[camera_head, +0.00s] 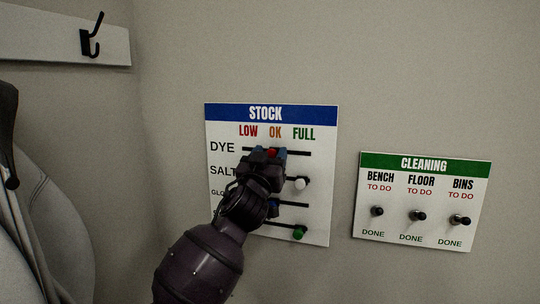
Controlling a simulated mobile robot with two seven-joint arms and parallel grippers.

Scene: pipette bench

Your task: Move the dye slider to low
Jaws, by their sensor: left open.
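The white STOCK board (320,170) hangs on the wall with LOW, OK and FULL columns under a blue header. The dye slider's red knob (271,152) sits on the top track, roughly under OK. My left gripper (269,154) reaches up from below and is open, with its fingertips around or right beside the red knob; I cannot tell whether they touch it. The LOW end of the dye track (246,149) shows to the left of the fingers. My gripper and wrist hide parts of the lower rows and labels. My right gripper is out of view.
Below the dye row are a white knob (299,184) near FULL, a blue knob (273,209) beside my wrist and a green knob (299,232) near FULL. A CLEANING board (400,185) with dark knobs hangs to the right. A coat hook (91,38) is upper left.

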